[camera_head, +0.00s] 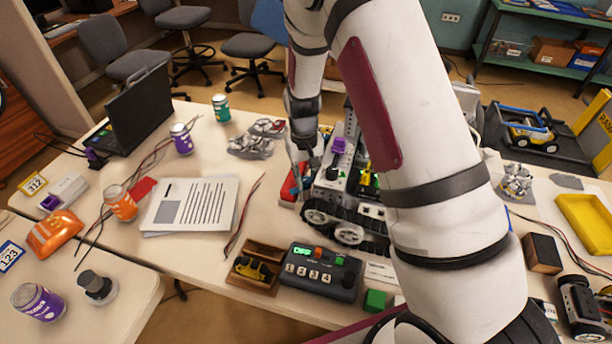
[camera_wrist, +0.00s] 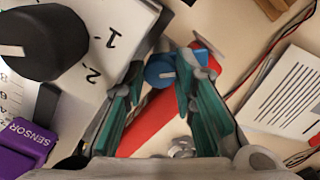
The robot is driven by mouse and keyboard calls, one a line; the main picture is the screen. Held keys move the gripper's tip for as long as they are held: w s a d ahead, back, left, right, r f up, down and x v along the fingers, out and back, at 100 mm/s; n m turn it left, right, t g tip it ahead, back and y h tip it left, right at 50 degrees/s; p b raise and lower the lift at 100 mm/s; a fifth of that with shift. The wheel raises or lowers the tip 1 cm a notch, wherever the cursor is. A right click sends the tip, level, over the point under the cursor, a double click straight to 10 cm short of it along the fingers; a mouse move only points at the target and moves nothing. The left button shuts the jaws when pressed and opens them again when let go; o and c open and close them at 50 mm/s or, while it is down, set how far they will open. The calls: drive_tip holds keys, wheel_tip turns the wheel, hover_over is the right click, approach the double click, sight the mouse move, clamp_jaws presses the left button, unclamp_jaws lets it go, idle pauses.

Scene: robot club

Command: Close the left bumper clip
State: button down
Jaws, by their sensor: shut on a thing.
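The blue bumper clip (camera_wrist: 170,68), a round knob with a pale mark, sits at the far end of a red bumper bar (camera_wrist: 155,122) in the wrist view. My gripper (camera_wrist: 173,75) has its teal fingers on either side of this clip and is shut on it. In the head view, my gripper (camera_head: 303,165) points down at the left side of a tracked robot (camera_head: 345,205). The red bumper (camera_head: 288,190) shows there beside the tracks. The clip is largely hidden by my gripper in that view.
A black knob (camera_wrist: 42,42) and a purple sensor block (camera_wrist: 18,150) stand left of my fingers in the wrist view. Printed papers (camera_head: 190,205) lie left of the robot. A control box (camera_head: 320,275) and a wooden tray (camera_head: 252,268) stand in front.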

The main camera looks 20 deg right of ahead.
sight(304, 179)
drive_tip(key=c, duration=1.3)
unclamp_jaws()
drive_tip(key=shift+d, duration=0.1)
drive_tip(key=shift+a+r, duration=0.2)
drive_tip(key=shift+r, duration=1.85)
drive_tip(key=shift+a+r, duration=0.15)
drive_tip(key=shift+r, duration=1.85)
